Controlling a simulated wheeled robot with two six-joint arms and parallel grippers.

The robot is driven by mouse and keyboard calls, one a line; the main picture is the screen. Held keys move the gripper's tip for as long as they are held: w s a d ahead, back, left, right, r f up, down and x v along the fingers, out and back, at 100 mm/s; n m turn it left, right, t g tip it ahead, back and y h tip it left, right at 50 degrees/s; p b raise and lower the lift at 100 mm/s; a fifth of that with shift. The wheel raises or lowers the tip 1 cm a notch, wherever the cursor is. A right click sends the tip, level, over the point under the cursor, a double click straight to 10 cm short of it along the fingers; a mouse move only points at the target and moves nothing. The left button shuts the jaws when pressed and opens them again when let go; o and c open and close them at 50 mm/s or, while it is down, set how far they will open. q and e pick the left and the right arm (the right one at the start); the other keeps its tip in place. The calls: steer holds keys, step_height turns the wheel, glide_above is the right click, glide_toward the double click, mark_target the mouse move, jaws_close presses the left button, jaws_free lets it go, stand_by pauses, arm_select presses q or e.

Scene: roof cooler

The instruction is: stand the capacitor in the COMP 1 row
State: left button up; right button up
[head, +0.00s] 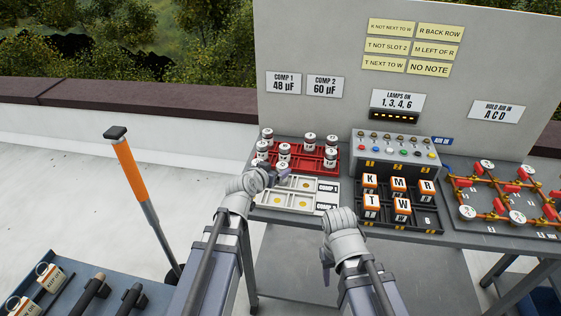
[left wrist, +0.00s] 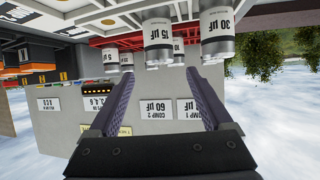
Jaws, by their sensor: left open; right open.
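Several white, silver-based capacitors (head: 309,140) stand in the red rack (head: 299,154). In the left wrist view, which is upside down, labels read 30 µF (left wrist: 217,25), 15 µF (left wrist: 158,38) and 5 µF (left wrist: 110,58). The pale tray (head: 262,198) in front has rows marked COMP 1 (head: 328,186) and COMP 2 (head: 326,208). No capacitor shows in its visible part; my left gripper hides some of the COMP 1 row. My left gripper (head: 283,174) is open and empty at the rack's front edge. My right gripper (head: 327,262) is open and empty, low before the table.
Wall signs give COMP 1 48 µF (head: 284,83) and COMP 2 60 µF (head: 325,87). A lamp box (head: 395,155), a black crate of lettered blocks (head: 425,217) and an orange pipe frame (head: 500,210) fill the table's right side. An orange-handled tool (head: 125,165) stands left.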

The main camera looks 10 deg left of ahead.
arm_select(q)
steer(key=shift+v, duration=1.1)
